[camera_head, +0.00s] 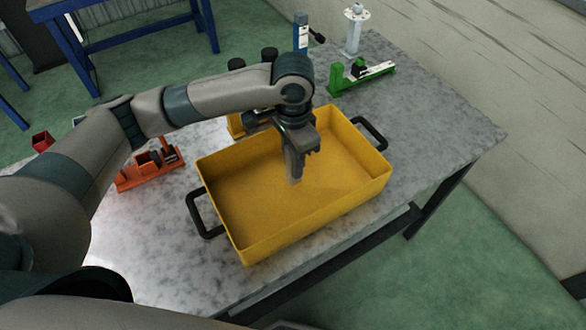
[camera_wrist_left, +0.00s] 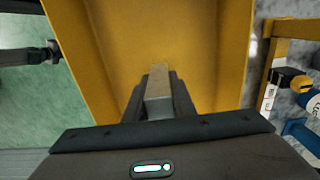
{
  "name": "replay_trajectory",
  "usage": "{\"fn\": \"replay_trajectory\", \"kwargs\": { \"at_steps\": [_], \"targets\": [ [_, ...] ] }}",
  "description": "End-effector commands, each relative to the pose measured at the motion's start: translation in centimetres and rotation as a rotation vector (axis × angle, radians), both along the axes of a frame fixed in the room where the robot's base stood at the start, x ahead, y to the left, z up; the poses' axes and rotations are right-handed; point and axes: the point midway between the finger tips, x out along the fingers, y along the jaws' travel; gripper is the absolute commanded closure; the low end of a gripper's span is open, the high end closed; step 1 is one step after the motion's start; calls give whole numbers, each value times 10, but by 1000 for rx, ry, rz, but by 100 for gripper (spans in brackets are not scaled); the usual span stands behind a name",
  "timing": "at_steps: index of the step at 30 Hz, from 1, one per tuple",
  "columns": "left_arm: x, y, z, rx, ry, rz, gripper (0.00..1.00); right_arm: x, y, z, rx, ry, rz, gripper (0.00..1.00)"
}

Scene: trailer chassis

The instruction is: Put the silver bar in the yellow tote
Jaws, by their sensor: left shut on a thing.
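The yellow tote (camera_head: 232,220) stands on the grey speckled table with a black handle at each end. Its floor looks empty. My left gripper (camera_head: 294,172) points down over the tote's inside. It is shut on the silver bar (camera_wrist_left: 158,92), which shows between the two fingers in the left wrist view. In the head view the lower end of the bar (camera_head: 294,178) sticks out below the fingers. I cannot tell exactly how high the bar is above the tote's floor. My right gripper is not in view.
A red-orange fixture (camera_head: 150,170) stands left of the tote. A yellow fixture (camera_head: 237,124) stands just behind it. A green fixture (camera_head: 362,76) and a silver post (camera_head: 354,32) stand at the back of the table (camera_head: 450,135). The right part of the table is clear.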

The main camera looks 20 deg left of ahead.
Motion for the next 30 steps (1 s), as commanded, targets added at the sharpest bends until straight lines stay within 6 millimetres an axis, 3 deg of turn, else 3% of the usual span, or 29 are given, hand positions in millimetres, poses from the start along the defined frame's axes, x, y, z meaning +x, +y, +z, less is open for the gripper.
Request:
{"fn": "replay_trajectory", "kwargs": {
  "at_steps": [5,15,28,29,30],
  "targets": [
    [0,0,-2,1,1,0,100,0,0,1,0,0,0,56],
    [0,1,-35,1,0,1,100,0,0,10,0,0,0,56],
    [0,0,-40,1,-1,1,100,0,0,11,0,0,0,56],
    [0,0,-40,1,-1,0,70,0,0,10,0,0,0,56],
    [0,0,-40,1,-1,0,60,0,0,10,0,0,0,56]
  ]
}}
